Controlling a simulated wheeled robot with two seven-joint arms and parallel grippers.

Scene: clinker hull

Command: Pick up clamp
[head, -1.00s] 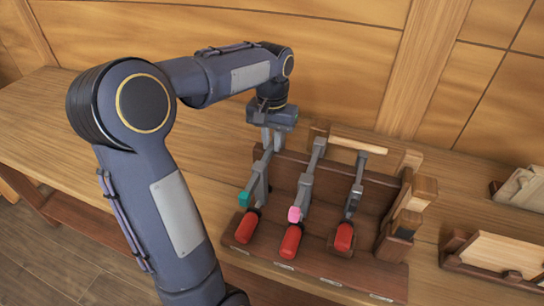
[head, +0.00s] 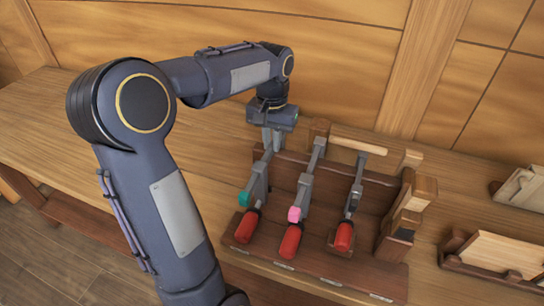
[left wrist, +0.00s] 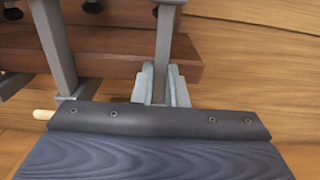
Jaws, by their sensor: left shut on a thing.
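Three clamps with grey metal bars and red handles lean side by side in a dark wooden rack (head: 340,270). The left clamp (head: 257,190) has a teal pad, the middle clamp (head: 306,188) a pink pad, and the right clamp (head: 353,199) a dark one. My left gripper (head: 272,144) points down and is shut on the upper end of the left clamp. In the left wrist view, its fingers (left wrist: 161,86) close around a grey bar (left wrist: 165,40), in front of the rack's brown rail (left wrist: 115,55). My right gripper is not in view.
The rack stands on a wooden bench (head: 110,125) against a panelled wooden wall (head: 340,60). The middle clamp's bar is close to the right of my gripper. Wooden blocks (head: 412,210) stand at the rack's right end. A wooden holder (head: 490,258) is farther right. The bench is clear to the left.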

